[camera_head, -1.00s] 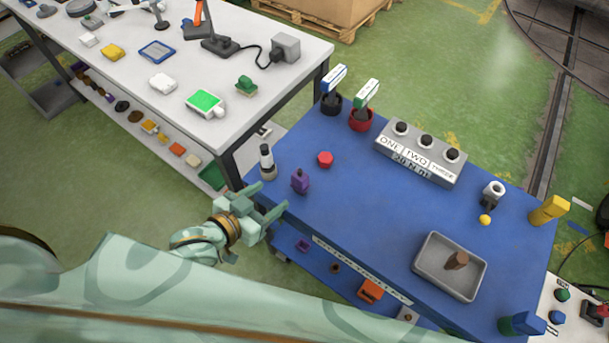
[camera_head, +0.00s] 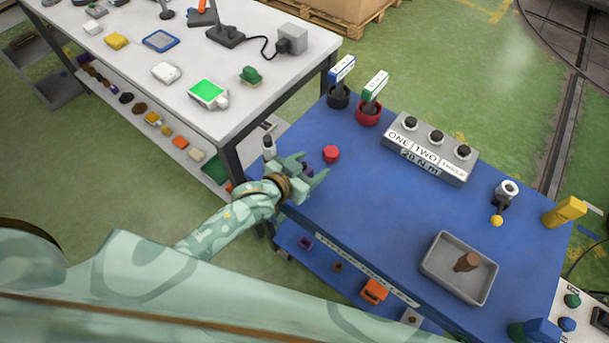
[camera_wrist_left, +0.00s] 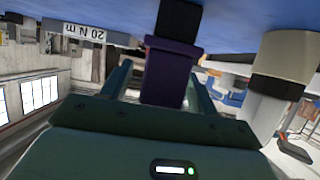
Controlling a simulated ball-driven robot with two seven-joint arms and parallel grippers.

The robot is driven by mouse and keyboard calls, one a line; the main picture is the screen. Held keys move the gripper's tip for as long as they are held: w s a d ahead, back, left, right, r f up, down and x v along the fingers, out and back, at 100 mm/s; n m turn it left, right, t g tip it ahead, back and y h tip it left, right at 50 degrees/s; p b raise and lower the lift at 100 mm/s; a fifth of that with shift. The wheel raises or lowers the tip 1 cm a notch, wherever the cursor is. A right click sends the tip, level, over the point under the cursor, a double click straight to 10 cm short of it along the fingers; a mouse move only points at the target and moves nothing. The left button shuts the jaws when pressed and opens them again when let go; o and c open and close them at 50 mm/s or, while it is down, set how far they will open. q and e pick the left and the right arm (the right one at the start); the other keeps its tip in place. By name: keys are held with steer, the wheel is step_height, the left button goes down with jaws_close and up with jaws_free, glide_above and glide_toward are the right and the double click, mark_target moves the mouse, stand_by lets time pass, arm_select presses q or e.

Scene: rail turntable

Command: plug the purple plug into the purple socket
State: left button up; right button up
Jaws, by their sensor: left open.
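The purple plug, a purple block with a black top part, stands near the left end of the blue table (camera_head: 360,215). In the left wrist view the plug (camera_wrist_left: 168,75) is between the two fingers of my left gripper (camera_wrist_left: 160,92), with a gap visible on at least one side. In the head view my left gripper (camera_head: 312,168) is open at the plug and hides most of it. A small purple piece (camera_head: 305,243) lies on the shelf below the tabletop; I cannot tell whether it is the purple socket. My right gripper is not in view.
A pale cylinder with a dark top (camera_head: 268,147) stands close beside the gripper. A red piece (camera_head: 331,154) is just beyond it. A grey button box (camera_head: 430,155), a grey tray (camera_head: 430,270) and a yellow block (camera_head: 565,211) stand farther right. The table's middle is clear.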

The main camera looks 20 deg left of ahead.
arm_select(q)
steer(key=c, duration=1.1)
steer(key=shift+r, duration=0.1)
